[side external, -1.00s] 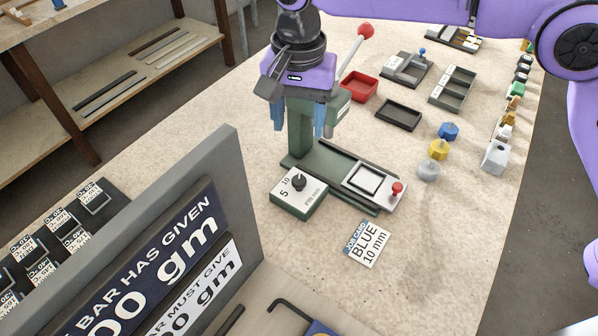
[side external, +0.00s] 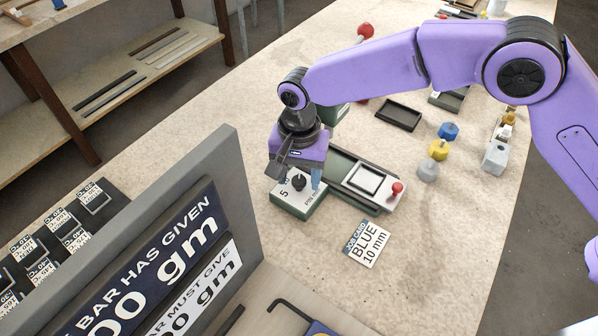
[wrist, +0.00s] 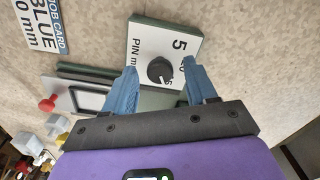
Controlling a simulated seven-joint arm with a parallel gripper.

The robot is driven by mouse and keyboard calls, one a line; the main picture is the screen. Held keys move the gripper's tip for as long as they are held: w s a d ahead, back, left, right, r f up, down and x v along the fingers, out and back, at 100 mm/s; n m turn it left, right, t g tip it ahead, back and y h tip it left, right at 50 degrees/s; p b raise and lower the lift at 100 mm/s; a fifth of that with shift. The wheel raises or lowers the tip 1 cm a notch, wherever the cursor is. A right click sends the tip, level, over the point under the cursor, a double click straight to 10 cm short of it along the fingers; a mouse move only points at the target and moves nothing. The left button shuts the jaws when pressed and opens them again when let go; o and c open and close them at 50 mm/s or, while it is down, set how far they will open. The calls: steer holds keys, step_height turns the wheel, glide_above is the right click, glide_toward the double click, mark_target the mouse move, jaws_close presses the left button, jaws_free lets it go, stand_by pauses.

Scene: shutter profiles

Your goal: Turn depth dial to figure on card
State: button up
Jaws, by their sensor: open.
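The depth dial is a black knob (wrist: 159,70) on a white-topped green box (wrist: 144,38); it also shows in the side view (side external: 299,182). A "5" is readable on the plate; the other figure is partly covered by a finger in the wrist view. I cannot tell clearly which figure the knob points at. The job card (side external: 366,244) lies flat on the bench and reads "BLUE 10 mm". My gripper (wrist: 159,64) is open above the box, its blue fingertips on either side of the knob. I cannot tell whether they touch it.
A slide fixture with a red knob (side external: 397,188) stands right behind the dial box. Blue (side external: 448,131), yellow (side external: 439,149) and grey (side external: 428,170) pieces and a black tray (side external: 399,115) lie beyond. A large sign board (side external: 215,170) stands at front left. Bench right of the card is clear.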

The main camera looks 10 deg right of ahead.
steer(key=c, duration=1.1)
steer(key=shift+o, duration=0.2)
steer(key=shift+n, duration=0.5)
steer(key=n, duration=0.4)
steer(key=shift+n, duration=0.4)
steer(key=n, duration=0.6)
steer(key=o, duration=1.1)
steer(key=shift+c, duration=0.2)
